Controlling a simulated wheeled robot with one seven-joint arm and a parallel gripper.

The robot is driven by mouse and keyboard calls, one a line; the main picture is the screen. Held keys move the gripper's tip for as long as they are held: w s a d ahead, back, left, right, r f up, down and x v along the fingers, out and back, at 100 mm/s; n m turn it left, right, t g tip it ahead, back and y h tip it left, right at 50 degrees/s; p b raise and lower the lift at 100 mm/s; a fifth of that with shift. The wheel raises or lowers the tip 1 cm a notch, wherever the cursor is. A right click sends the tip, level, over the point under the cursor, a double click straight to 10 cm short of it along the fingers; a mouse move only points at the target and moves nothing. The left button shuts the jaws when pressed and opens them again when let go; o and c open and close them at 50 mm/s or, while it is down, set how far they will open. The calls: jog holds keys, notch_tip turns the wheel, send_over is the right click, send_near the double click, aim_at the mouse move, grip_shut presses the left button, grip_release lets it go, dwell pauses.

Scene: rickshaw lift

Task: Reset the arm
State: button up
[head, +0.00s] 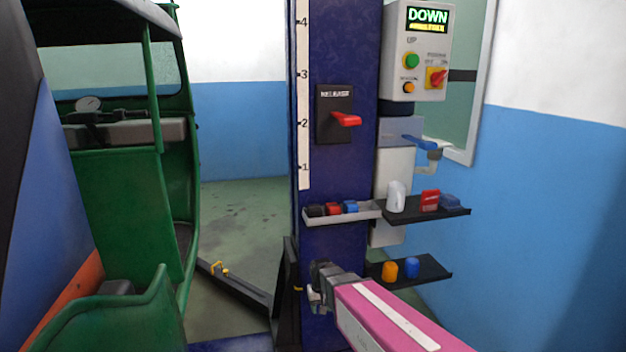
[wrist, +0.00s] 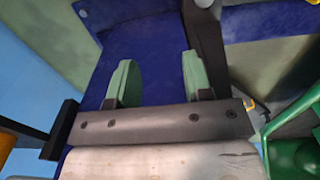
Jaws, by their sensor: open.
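My gripper (wrist: 154,82) shows in the wrist view with its two green-grey fingers spread apart and nothing between them. It faces the lower part of the blue lift column (wrist: 145,45). In the head view my pink arm reaches in from the bottom right, and my gripper (head: 314,297) is at its far end, low in front of the blue column (head: 345,200). The fingertips are small and partly hidden there.
A control box (head: 416,50) reading "DOWN" and a red-handled lever (head: 346,120) are above. Shelves with small items (head: 425,212) and orange and blue pieces (head: 390,271) lie right of the column. A green rickshaw (head: 125,190) and a lift arm (head: 237,288) are left.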

jog(key=s+d+r+m, duration=0.1)
jog(key=s+d+r, duration=0.3)
jog(key=d, duration=0.4)
jog(key=s+d+r+m, duration=0.1)
jog(key=s+d+r, duration=0.4)
jog(key=d, duration=0.3)
jog(key=shift+r+m, duration=0.25)
jog(key=shift+m, duration=0.05)
